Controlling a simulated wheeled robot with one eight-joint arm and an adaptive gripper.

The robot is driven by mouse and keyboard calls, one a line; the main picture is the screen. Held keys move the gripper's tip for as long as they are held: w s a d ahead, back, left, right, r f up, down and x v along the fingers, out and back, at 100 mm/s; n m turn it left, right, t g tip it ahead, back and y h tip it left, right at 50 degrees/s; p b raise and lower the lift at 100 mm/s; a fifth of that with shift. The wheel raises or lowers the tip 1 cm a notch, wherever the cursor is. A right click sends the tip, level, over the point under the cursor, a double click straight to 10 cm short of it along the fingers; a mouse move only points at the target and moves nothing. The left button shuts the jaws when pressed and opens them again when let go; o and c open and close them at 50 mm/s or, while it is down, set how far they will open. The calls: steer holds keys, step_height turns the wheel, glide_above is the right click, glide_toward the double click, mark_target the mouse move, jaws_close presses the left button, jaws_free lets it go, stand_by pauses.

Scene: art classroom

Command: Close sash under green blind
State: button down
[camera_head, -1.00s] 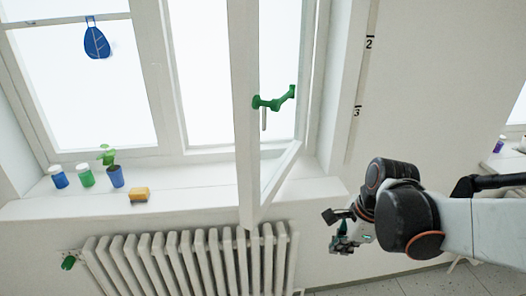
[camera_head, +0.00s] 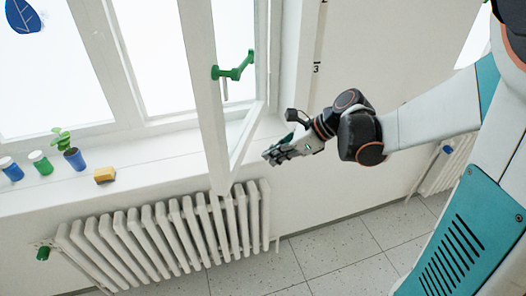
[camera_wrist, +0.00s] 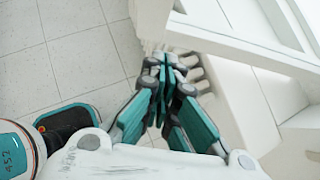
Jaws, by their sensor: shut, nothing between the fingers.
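The open sash (camera_head: 207,95) is a white-framed window panel swung into the room, with a green handle (camera_head: 233,68) on its edge. No green blind shows in these views. My gripper (camera_head: 268,158) is shut and empty, just right of the sash's lower corner and near the right end of the sill. In the wrist view my gripper (camera_wrist: 165,65) has its fingertips together, with a white frame bar (camera_wrist: 240,45), which looks like part of the sash, to the upper right. I cannot tell whether they touch.
A white radiator (camera_head: 165,235) stands below the sill (camera_head: 140,155). On the sill are a yellow sponge (camera_head: 105,175), a potted plant (camera_head: 73,158), a green jar (camera_head: 40,162) and a blue jar (camera_head: 11,169).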

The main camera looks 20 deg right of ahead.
steer(key=shift+w+a+f+b, duration=0.3)
steer(key=shift+w+a+f, duration=0.6)
steer(key=shift+a, duration=0.45)
steer(key=shift+w+a+f+b, duration=0.35)
steer(key=shift+w+a+f, duration=0.55)
steer(key=shift+a, duration=0.5)
steer(key=shift+w+a+f+b, duration=0.3)
steer(key=shift+w+a+f, duration=0.45)
steer(key=shift+a+f, duration=0.45)
steer(key=shift+a+r, duration=0.15)
